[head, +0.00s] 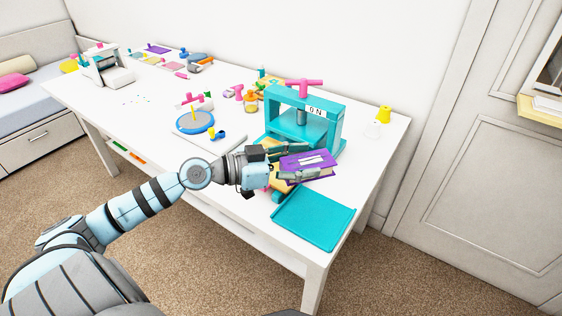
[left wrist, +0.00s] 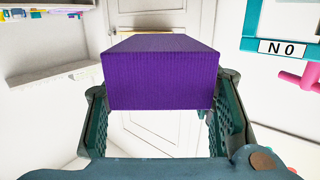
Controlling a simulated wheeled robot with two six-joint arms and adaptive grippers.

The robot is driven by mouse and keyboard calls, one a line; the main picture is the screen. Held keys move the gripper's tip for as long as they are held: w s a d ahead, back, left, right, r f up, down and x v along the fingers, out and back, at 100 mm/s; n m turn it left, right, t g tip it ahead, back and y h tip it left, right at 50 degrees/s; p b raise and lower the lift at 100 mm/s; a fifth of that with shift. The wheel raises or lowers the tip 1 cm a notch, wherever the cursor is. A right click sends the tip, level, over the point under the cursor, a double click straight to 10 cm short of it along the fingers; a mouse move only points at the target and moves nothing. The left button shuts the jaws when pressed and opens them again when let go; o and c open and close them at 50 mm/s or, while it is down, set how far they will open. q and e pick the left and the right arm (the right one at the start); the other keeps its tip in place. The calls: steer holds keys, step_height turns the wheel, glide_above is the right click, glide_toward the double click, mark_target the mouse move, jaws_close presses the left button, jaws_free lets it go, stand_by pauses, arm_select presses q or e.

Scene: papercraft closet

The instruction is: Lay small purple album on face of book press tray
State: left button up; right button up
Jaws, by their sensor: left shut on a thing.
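A small purple album (head: 309,162) with a pale label is held by my left gripper (head: 298,161) in the head view. It is in the air in front of the book press. In the left wrist view the album (left wrist: 162,80) fills the space between the two fingers (left wrist: 162,115). My right gripper is not in view.
The white table (head: 365,180) holds a blue round turntable (head: 194,122) on a board, a yellow cone (head: 384,114) and several small craft tools. Yellow items partly show beneath my left gripper. A grey cabinet door (head: 478,170) stands to the right.

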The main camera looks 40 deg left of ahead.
arm_select(q)
steer(key=w+a+r+n+t+y+b, duration=0.1)
steer(key=w+a+r+n+t+y, duration=0.1)
steer(key=w+a+r+n+y, duration=0.45)
steer(key=w+a+r+n+t+y, duration=0.1)
steer(key=w+a+y, duration=0.2)
steer(key=a, duration=0.6)
steer(key=f+b, duration=0.3)
steer(key=f, duration=0.6)
steer(key=f+b, duration=0.3)
steer(key=f, duration=0.6)
steer(key=shift+s+d+f+b, duration=0.15)
steer(key=shift+d+f+b, duration=0.05)
steer(key=shift+f+b, duration=0.1)
steer(key=shift+f, duration=0.3)
steer(key=shift+r, duration=0.1)
steer(key=o, duration=0.8)
steer(key=shift+c, duration=0.2)
steer(key=o, duration=0.5)
steer(key=shift+c, duration=0.2)
